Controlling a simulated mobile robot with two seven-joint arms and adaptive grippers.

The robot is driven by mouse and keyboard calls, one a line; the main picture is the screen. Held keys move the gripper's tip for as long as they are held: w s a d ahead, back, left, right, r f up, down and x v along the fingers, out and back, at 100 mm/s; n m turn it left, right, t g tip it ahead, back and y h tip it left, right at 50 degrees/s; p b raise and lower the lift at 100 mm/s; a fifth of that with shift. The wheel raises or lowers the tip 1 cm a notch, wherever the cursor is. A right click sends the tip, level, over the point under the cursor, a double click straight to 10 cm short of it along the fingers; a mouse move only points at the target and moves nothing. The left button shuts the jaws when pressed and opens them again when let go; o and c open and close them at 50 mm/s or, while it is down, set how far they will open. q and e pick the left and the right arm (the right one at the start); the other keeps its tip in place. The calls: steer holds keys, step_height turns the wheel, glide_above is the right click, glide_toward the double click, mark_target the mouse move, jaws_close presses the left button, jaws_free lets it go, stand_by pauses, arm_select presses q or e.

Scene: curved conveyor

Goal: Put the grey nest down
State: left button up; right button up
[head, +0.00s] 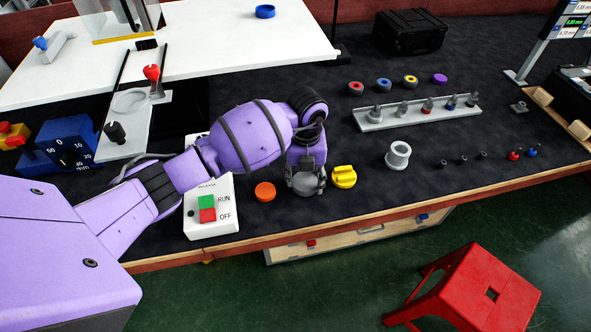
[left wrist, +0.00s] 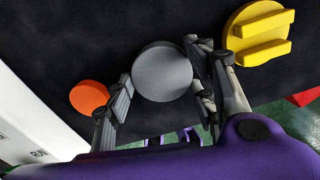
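The grey nest (left wrist: 162,72) shows in the left wrist view as a round grey disc with a plain face. My left gripper (left wrist: 160,88) has a finger on either side of it and appears shut on it. In the head view the left gripper (head: 306,178) points down near the front edge of the dark bench, with the grey nest (head: 305,184) between its fingers, partly hidden by them. I cannot tell whether the nest touches the bench or hangs just above it. My right gripper is not in view.
An orange disc (head: 265,191) lies left of the nest, and a yellow ridged disc (head: 344,177) lies close on its right. A RUN/OFF switch box (head: 210,207) stands further left. A grey flanged bush (head: 398,155) and a rack of pegs (head: 415,112) stand to the right.

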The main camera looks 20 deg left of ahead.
mark_target(305, 181)
arm_select(q)
steer(key=o, duration=0.4)
steer(key=shift+r, duration=0.1)
step_height(305, 181, up, 12)
steer(key=shift+r+p, duration=0.2)
steer(key=shift+p, duration=0.15)
stand_by(0.7)
